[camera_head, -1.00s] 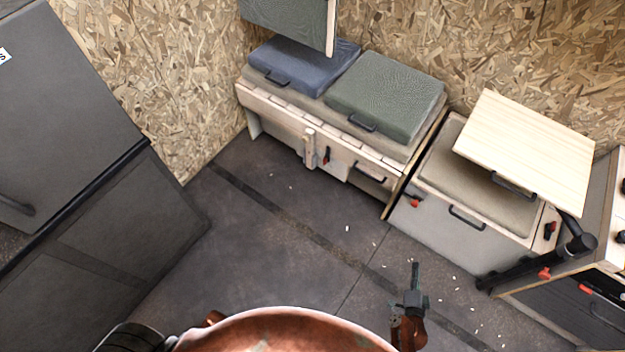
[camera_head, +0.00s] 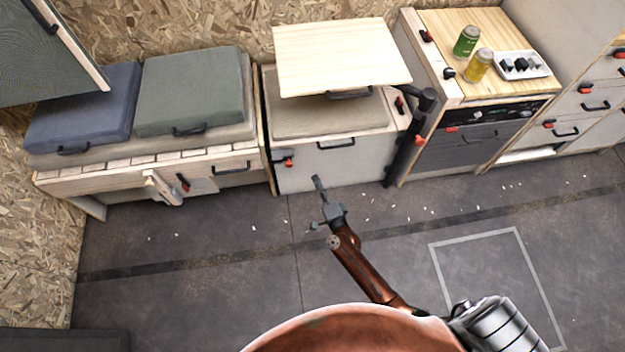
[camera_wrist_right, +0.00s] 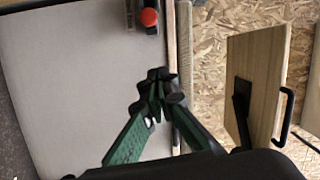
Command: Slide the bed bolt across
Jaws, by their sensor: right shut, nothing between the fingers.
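A bolt with a red knob (camera_head: 289,162) sits at the upper left corner of the pale box front (camera_head: 325,165), beside the slatted bed bench (camera_head: 140,170). A red knob on a dark metal fitting (camera_wrist_right: 148,17) also shows at the top of the right wrist view; it looks like this bolt. Another red-handled catch (camera_head: 183,182) is on the bench front. I cannot tell for certain which is the bed bolt. My right gripper (camera_head: 317,182) is shut and empty, in front of the box and apart from the knob. It also shows in the wrist view (camera_wrist_right: 158,78). My left gripper is not in view.
A wooden tabletop (camera_head: 340,55) on a black swing arm (camera_head: 408,140) overhangs the box. A kitchen unit (camera_head: 465,150) with two cans stands to the right. Blue (camera_head: 85,108) and green (camera_head: 192,92) cushions lie on the bench. The dark floor is mostly open, with small white scraps.

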